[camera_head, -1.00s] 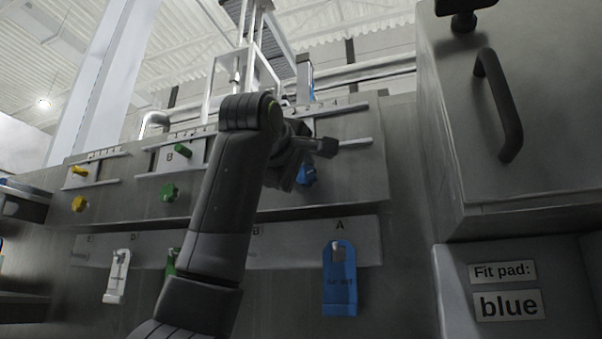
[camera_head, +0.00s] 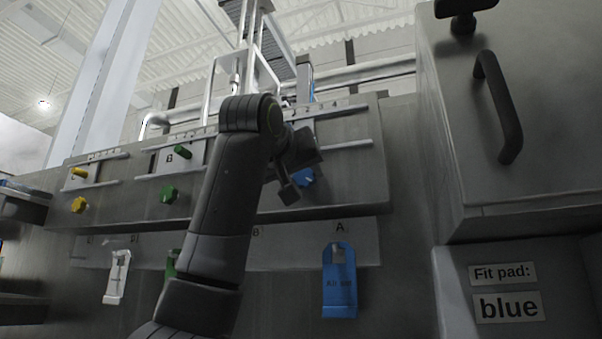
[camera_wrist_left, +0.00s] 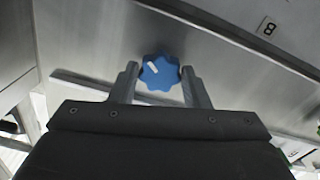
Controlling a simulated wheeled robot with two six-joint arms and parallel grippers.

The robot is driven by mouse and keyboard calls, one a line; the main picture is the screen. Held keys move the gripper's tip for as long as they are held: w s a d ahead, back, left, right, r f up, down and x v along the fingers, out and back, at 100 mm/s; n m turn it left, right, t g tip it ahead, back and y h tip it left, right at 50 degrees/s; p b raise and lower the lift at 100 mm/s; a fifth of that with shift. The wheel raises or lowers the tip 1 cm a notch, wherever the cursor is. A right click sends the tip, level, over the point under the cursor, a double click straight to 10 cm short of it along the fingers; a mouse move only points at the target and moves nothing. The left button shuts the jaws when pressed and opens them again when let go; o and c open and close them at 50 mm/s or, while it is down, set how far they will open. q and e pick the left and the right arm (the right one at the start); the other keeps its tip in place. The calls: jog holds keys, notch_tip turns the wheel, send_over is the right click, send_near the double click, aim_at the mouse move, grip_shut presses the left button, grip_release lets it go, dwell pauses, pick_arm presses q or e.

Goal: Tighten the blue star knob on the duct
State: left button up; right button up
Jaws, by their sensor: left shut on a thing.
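The blue star knob (camera_wrist_left: 160,72) sits on the metal duct face in the left wrist view, with a white mark on its front pointing to the upper left. My left gripper (camera_wrist_left: 159,74) has one finger on each side of the knob and is shut on it. In the head view the knob (camera_head: 304,178) shows only partly, behind my left gripper (camera_head: 296,184) and wrist. My right gripper is not in view.
A green star knob (camera_head: 168,193) and a yellow one (camera_head: 79,205) sit farther left on the panel. A blue pad (camera_head: 339,282) and a white pad (camera_head: 117,278) hang below. A cabinet with a black handle (camera_head: 498,105) stands at the right, above a "Fit pad: blue" sign (camera_head: 508,305).

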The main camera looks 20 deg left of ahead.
pick_arm(q)
jog(key=m, duration=0.5)
jog(key=shift+w+f+m, duration=0.1)
jog(key=shift+m, duration=0.2)
jog(key=m, duration=0.4)
jog(key=shift+m+p, duration=0.3)
jog(key=shift+m, duration=0.1)
jog(key=o, duration=1)
jog(key=shift+m, duration=0.3)
jog(key=shift+c, duration=0.2)
